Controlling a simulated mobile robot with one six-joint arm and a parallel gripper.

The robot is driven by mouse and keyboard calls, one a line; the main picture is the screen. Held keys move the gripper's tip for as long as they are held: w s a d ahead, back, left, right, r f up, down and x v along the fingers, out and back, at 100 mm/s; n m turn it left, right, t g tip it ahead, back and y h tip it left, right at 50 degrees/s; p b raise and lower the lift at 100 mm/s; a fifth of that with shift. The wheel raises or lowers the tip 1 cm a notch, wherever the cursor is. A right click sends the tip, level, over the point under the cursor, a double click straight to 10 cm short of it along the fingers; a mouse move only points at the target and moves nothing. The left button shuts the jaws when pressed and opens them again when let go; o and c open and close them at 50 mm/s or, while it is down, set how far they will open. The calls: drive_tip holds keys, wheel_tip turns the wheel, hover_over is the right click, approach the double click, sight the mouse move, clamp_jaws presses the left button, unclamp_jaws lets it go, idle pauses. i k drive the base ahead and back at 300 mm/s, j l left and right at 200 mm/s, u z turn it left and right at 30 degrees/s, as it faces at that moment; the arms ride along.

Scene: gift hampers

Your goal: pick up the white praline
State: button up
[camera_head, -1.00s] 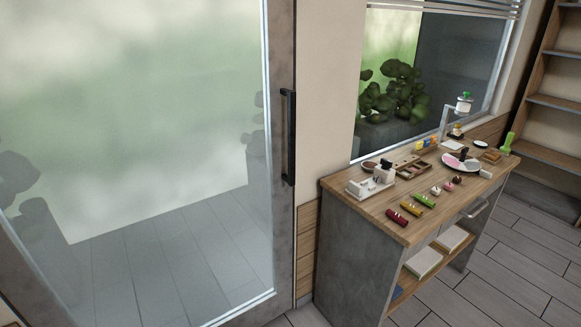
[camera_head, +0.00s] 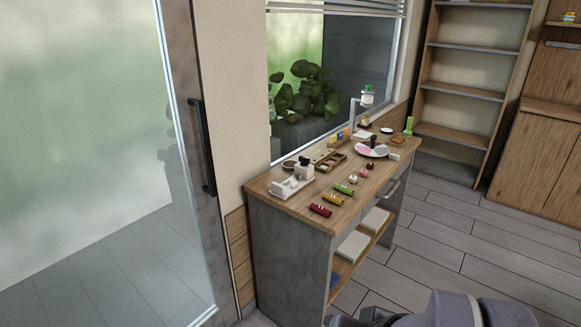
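A small white piece that looks like the white praline (camera_head: 354,180) sits near the front edge of the wooden counter (camera_head: 290,206). A pink praline (camera_head: 363,173) and a dark one (camera_head: 370,167) stand in a line behind it to the right. At this size I cannot make out their details.
Open floor (camera_head: 450,250) lies right of the counter.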

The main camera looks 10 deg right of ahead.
sight(352, 179)
drive_tip(key=i+l, duration=0.35)
drive_tip(key=i+l+u, duration=0.1)
drive_tip(key=i+l, duration=0.2)
drive_tip(key=i+l+u, duration=0.1)
drive_tip(key=i+l, duration=0.2)
drive_tip(key=l, duration=0.2)
drive_tip(key=i+l, duration=0.3)
drive_tip(key=i+l+u, duration=0.1)
drive_tip(key=i+l, duration=0.2)
drive_tip(key=l, duration=0.25)
drive_tip(key=i+l, duration=0.3)
drive_tip(key=l, duration=0.15)
drive_tip(key=i+l+u, duration=0.15)
drive_tip(key=i+l, duration=0.15)
drive_tip(key=l, duration=0.15)
